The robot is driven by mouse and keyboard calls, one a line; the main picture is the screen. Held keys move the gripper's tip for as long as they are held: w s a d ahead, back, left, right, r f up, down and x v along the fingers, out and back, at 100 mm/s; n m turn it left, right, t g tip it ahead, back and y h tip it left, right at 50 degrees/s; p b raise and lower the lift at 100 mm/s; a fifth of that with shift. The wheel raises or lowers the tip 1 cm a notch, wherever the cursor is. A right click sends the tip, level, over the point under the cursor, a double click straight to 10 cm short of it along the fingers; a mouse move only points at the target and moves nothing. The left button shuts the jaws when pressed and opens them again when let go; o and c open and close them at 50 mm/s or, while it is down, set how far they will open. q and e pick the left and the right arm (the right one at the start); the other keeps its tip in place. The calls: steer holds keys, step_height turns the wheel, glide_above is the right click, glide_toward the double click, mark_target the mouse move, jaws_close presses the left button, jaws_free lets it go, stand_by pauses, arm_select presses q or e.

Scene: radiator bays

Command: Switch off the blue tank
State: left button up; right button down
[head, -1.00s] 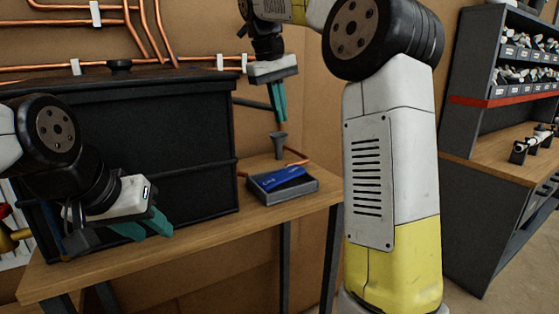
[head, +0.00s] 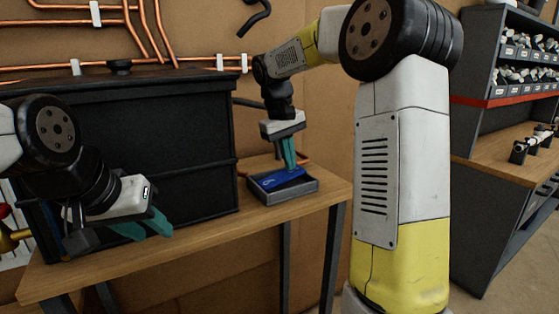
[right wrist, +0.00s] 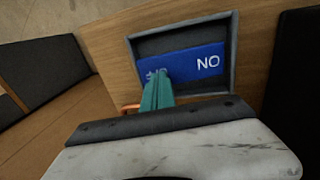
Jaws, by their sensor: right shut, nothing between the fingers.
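A blue rocker plate (head: 270,182) sits in an open grey box (head: 256,193) on the wooden bench, beside a large black tank (head: 150,130). My left gripper (head: 143,229) appears open and empty in front of the tank.
Copper pipes (head: 45,68) run along the wall above the tank. The wooden bench top (head: 230,229) is clear in front of the grey box. A shelf unit (head: 480,130) with bins stands at the right. A black hook (head: 257,15) hangs on the wall.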

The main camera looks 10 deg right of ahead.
stand_by(0.3)
steer(key=y, duration=0.1)
steer(key=d+y, duration=0.1)
steer(key=f+g+y, duration=0.1)
steer(key=shift+w+d, duration=0.2)
steer(key=shift+w, duration=0.05)
steer(key=shift+d+f+y, duration=0.1)
steer(key=shift+f+y, duration=0.25)
steer(key=shift+y, duration=0.05)
steer(key=shift+r, duration=0.5)
step_height(320, 180, up, 13)
steer(key=w+d, duration=0.1)
steer(key=d, duration=0.1)
steer(key=shift+d, duration=0.4)
